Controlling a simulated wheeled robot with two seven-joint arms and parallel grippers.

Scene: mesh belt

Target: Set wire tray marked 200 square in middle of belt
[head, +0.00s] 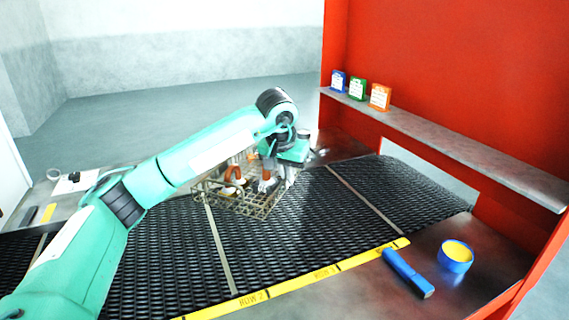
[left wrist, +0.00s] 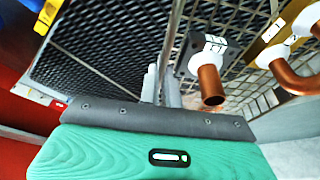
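The wire tray (head: 259,209) is a tan wire basket at the far middle of the black mesh belt (head: 270,245), holding copper pipe pieces with white ends. In the left wrist view copper pieces and a dark block with a white label fill its right side; I cannot read a 200 mark. My left gripper (head: 268,180) reaches down at the tray's far right side. In the left wrist view its grey fingertips (left wrist: 163,84) are close together on either side of a thin bar, apparently the tray's rim. I cannot tell whether the tray touches the belt. My right gripper is not in view.
A yellow strip marked with row labels (head: 300,283) edges the belt. Small boxes (head: 357,88) sit on a shelf at the red wall. The belt's right part is clear.

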